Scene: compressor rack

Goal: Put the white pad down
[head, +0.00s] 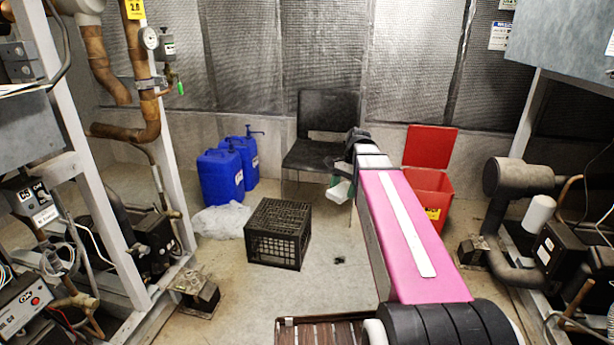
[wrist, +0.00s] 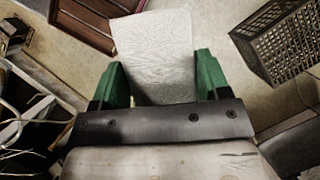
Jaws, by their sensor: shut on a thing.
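The white pad (wrist: 155,45) is a flat, pale, wrinkled-looking slab in the wrist view. My gripper (wrist: 162,72) is shut on it, with one green finger on each side. The pad stretches out past the fingertips and appears held above the concrete floor. In the head view my gripper (head: 343,181) is at the far end of my arm, in front of the black chair. Only a small part of the pad (head: 338,193) shows there; the rest is hidden by my arm.
A black crate (head: 279,233) stands left of my gripper and also shows in the wrist view (wrist: 284,45). A black chair (head: 325,130), blue jugs (head: 220,175) and an open red bin (head: 430,187) stand behind. Clear plastic (head: 221,220) lies left. Floor around the crate's front is free.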

